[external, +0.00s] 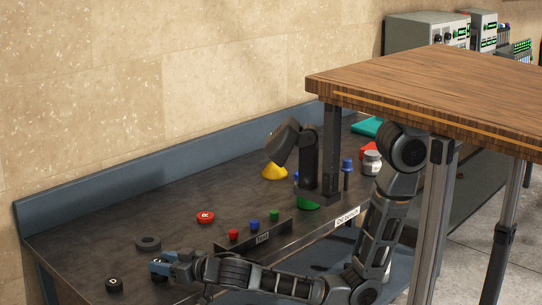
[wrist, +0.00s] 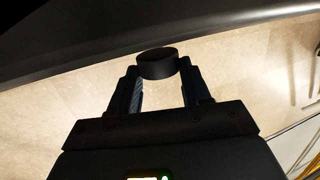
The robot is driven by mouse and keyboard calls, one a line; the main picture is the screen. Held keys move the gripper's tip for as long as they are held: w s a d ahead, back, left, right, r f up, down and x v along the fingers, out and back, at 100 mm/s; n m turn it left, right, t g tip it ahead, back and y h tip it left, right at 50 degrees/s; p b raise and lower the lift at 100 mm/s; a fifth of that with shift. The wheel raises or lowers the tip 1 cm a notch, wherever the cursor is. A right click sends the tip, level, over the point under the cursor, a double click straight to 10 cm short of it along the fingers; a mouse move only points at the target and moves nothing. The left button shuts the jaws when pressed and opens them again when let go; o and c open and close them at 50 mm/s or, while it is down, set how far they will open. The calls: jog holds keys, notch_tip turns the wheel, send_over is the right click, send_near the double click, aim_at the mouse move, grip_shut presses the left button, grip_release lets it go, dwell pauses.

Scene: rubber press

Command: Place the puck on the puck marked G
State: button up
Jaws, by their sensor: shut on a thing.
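My gripper (external: 160,265) reaches low over the front left of the dark bench, its fingers pointing left. In the wrist view my gripper (wrist: 160,75) is shut on a black puck (wrist: 157,63) at its fingertips. The held puck is hard to make out in the external view. A black puck with a pale mark (external: 114,285) lies at the front left corner. A dark grey round piece (external: 148,243) lies behind my gripper. A red puck with a pale letter (external: 206,216) lies further back. I cannot read a G on any puck.
A low rack (external: 262,236) with small red, blue and green pieces stands right of my gripper. A yellow cone (external: 275,171) and a white jar (external: 372,163) stand farther back. A raised wooden table (external: 440,85) overhangs the right. The bench's left part is mostly clear.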

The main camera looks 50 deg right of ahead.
jog(key=shift+f, duration=0.35)
jog(key=shift+f, duration=0.1)
jog(key=o, duration=1)
jog(key=shift+o, duration=0.2)
jog(key=shift+r, duration=0.2)
jog(key=b+v, duration=0.1)
jog(key=v, duration=1.1)
jog(key=shift+f, duration=0.15)
